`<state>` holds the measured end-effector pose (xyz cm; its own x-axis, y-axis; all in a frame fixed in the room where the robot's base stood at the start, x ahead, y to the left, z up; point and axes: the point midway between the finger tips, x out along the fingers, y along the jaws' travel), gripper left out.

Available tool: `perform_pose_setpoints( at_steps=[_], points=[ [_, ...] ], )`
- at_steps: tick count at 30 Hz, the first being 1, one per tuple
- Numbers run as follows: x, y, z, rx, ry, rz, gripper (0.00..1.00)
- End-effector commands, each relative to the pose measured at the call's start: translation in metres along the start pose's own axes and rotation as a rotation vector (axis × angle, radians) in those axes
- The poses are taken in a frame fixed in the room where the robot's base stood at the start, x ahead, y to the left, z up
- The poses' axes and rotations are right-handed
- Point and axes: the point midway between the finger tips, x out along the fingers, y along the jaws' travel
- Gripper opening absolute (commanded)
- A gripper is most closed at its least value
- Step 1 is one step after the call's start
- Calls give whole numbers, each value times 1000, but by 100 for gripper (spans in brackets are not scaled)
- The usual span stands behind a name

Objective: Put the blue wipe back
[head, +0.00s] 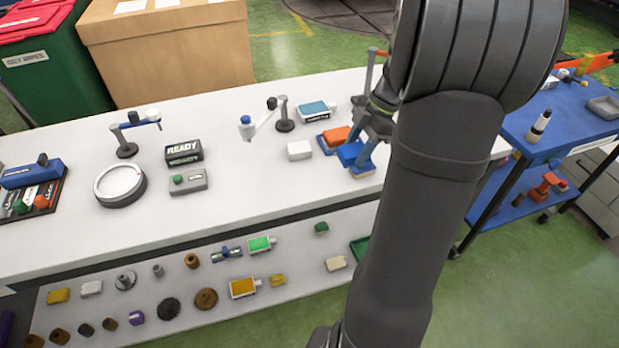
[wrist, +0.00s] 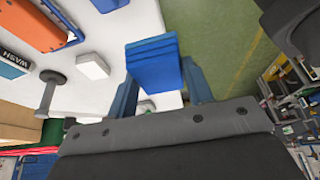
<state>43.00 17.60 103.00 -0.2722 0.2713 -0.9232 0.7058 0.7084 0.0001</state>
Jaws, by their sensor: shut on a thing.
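The blue wipe (head: 349,153) is a folded blue block. It also shows in the wrist view (wrist: 152,58), between the two fingers. My gripper (head: 362,158) is shut on it near the front right part of the white bench. The gripper shows at the bottom of the wrist view (wrist: 158,84). An orange wipe (head: 336,135) lies on a blue-edged holder just left of and behind the blue wipe; it also shows in the wrist view (wrist: 33,24). Whether the blue wipe touches the bench is hard to tell.
A white block (head: 299,150) lies left of the wipes. A blue-topped box (head: 316,111) and a small stand (head: 284,122) are behind it. A lower shelf (head: 200,320) holds several small parts. A blue cart (head: 560,125) stands to the right. The bench front is mostly clear.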

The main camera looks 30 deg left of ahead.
Motion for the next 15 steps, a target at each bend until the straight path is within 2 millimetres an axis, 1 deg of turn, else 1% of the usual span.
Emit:
perform_pose_setpoints(
  at_steps=[2, 5, 15],
  points=[
    [3, -5, -2, 1, 0, 0, 28],
    [13, -1, -8, -1, 2, -2, 28],
    [76, 49, -42, -2, 2, -3, 28]
  ],
)
